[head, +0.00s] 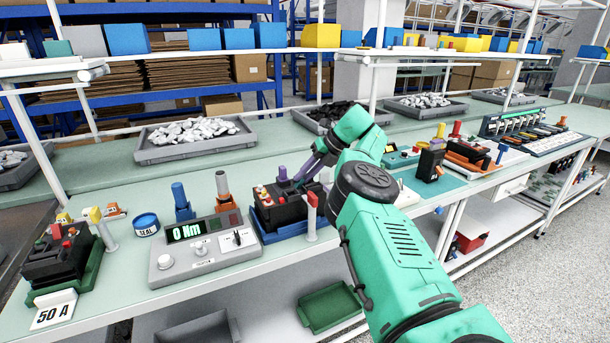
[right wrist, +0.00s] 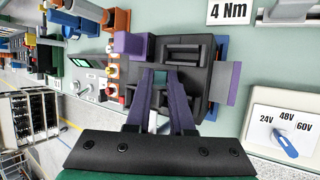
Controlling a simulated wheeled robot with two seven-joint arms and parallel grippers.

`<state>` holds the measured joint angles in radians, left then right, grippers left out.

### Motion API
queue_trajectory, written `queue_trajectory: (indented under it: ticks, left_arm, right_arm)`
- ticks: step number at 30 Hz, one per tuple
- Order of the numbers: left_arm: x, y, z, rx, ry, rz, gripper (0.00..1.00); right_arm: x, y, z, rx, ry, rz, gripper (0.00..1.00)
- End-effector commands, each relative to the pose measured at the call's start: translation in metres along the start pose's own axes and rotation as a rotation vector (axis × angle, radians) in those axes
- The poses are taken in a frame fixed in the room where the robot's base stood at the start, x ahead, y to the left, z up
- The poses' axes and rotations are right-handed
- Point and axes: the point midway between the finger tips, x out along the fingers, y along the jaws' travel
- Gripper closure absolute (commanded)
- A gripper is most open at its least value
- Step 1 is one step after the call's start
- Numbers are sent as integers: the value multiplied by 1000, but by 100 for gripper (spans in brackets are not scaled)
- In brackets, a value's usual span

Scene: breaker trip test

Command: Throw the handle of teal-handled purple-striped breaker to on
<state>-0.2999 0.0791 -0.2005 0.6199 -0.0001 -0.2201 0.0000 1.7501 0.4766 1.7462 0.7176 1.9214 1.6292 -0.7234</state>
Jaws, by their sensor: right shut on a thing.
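The purple-striped breaker (head: 283,213) is a black block in a blue holder near the middle of the bench in the head view. In the right wrist view the breaker (right wrist: 200,78) shows purple bands on two sides and red and orange terminals along its left edge. Its teal handle (right wrist: 160,78) sits between the fingers of my right gripper (right wrist: 160,92), which is shut on it. In the head view my right gripper (head: 302,179) reaches down onto the top of the breaker, and its fingers hide the handle there. My left gripper is not in view.
A grey torque unit (head: 200,248) reading 0 Nm stands left of the breaker. A red-topped post (head: 311,218) stands close in front of it. Another black breaker (head: 58,255) with a 50 A card is at far left. A voltage selector (right wrist: 284,135) lies close by.

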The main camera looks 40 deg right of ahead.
Motion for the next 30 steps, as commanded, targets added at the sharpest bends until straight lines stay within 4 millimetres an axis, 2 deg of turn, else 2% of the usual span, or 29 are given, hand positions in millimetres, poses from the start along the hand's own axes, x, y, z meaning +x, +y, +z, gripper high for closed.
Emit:
queue_trajectory:
  ticks: [2, 3, 12, 16, 19, 22, 27, 30]
  left_arm:
    - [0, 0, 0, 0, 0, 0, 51]
    - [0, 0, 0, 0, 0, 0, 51]
    - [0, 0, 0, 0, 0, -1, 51]
    - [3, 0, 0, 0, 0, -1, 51]
    - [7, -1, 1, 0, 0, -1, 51]
    - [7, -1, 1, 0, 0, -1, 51]
    - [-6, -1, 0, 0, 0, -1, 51]
    - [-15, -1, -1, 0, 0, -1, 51]
  right_arm:
    - [1, 0, 0, 0, 2, -1, 100]
    - [1, 0, -1, 0, 2, -1, 68]
    - [0, 0, 0, 0, 2, -2, 66]
    - [-10, 0, 0, -1, -1, -1, 66]
    - [-30, -1, 0, 0, -3, -1, 66]
    - [-61, -1, 0, 1, -4, -1, 66]
    - [-115, 1, 2, 0, -2, 0, 66]
    - [-136, 2, 2, 1, 0, -1, 66]
